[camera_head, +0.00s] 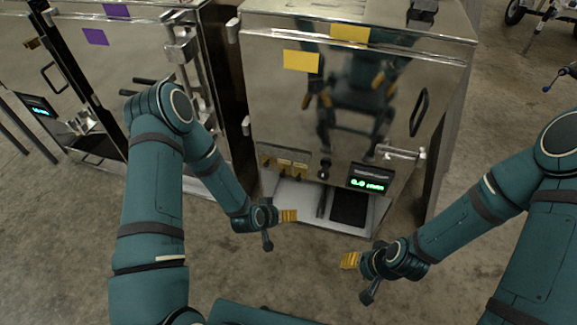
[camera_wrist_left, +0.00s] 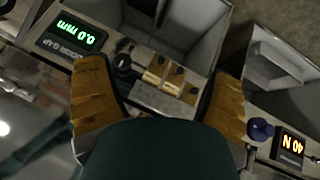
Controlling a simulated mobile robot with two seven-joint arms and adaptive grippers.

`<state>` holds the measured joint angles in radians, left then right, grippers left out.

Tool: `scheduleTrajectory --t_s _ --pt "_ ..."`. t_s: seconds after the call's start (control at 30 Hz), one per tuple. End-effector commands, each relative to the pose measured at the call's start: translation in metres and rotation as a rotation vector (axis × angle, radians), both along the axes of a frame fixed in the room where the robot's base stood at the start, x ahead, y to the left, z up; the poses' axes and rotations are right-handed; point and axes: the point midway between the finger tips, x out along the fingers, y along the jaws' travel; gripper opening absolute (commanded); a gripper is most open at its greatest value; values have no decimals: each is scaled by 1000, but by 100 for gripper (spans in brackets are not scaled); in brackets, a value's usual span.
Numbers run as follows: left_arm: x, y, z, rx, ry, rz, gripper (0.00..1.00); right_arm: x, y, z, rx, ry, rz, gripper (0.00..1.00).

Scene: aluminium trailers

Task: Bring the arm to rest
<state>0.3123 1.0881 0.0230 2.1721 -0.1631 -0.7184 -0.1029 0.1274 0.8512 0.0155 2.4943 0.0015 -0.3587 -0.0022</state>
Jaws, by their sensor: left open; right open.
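My left gripper (camera_head: 288,216) hangs low in front of the aluminium trailer, at the left of its open lower bay in the head view. In the left wrist view its two orange fingers (camera_wrist_left: 160,98) are spread apart with nothing held between them. My right gripper (camera_head: 350,261) is to the right and nearer to me, in front of the bay over the floor. Its orange fingertips point left, and I see nothing in them. Both arms are bent and held out in front of me.
The shiny trailer (camera_head: 290,100) has yellow labels, a handle and a green-lit gauge display (camera_head: 369,184). A row of brass pieces (camera_head: 285,166) sits left of the display. A second trailer (camera_head: 110,60) with purple labels stands at the left. Concrete floor (camera_head: 480,270) is open at right.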

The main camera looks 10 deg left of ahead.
Motion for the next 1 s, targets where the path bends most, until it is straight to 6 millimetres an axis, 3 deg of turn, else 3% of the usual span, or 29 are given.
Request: scheduleTrajectory --t_s 0.17,0.27,0.5,0.6,0.73,1.0 --pt "0 0 0 0 2 -1 83 1 0 0 0 -2 -1 47" --pt "-16 -10 10 -13 56 -19 83 1 0 0 0 -1 0 47" --pt "-103 -46 53 -58 336 -81 83 1 0 0 0 -2 -1 47" --pt "-127 -52 64 -65 409 -91 83 1 0 0 0 -1 0 47" --pt "-138 -54 69 -68 443 -95 83 1 0 0 0 -1 0 47" --pt "-137 -54 68 -68 441 -94 83 1 0 0 0 -1 0 47"
